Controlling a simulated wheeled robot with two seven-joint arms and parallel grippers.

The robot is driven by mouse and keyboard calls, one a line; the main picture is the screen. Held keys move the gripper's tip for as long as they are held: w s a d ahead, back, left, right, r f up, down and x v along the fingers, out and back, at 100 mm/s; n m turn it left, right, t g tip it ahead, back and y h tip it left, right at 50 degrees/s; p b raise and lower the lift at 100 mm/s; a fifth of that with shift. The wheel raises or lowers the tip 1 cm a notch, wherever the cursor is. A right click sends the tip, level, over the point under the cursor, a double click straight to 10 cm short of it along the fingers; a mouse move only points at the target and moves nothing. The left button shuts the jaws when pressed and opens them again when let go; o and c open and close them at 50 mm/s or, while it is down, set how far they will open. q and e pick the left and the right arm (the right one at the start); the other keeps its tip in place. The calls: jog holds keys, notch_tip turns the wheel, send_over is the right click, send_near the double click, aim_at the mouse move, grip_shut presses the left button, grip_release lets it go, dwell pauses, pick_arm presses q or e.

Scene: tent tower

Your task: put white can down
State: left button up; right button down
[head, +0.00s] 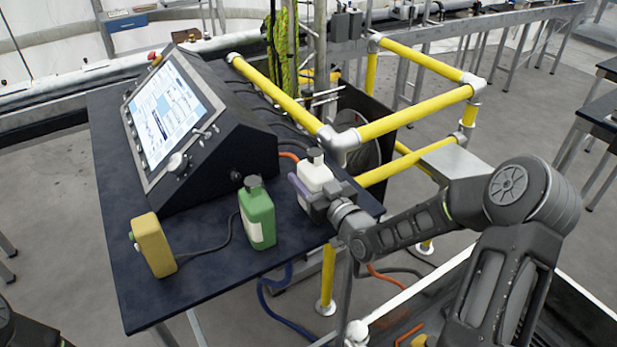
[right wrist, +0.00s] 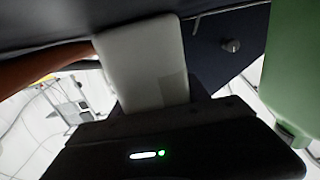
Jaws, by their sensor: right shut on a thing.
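The white can (head: 313,177) with a dark cap is upright at the right part of the dark table (head: 205,285). My right gripper (head: 318,197) is shut on it from the right side. The white can also fills the middle of the right wrist view (right wrist: 145,60), between the fingers. I cannot tell whether its base touches the table, as the gripper hides its lower part. My left gripper is not in view; only a dark bit of my left arm shows at the bottom left of the head view.
A green can (head: 257,218) stands just left of the white can, and a yellow can (head: 154,246) stands farther left. A black control console (head: 205,135) with a screen stands behind them. Yellow rails (head: 415,112) run behind the right side. Cables lie on the table.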

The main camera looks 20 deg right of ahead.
jog(key=shift+c, duration=2.3)
grip_release()
jog(key=shift+s+d+f, duration=0.1)
jog(key=shift+s+f, duration=0.05)
jog(key=shift+s, duration=0.25)
jog(key=s, duration=0.2)
jog(key=s+b, duration=0.1)
jog(key=s, duration=0.1)
jog(key=s+b, duration=0.1)
jog(key=s, duration=0.2)
jog(key=shift+d, duration=0.4)
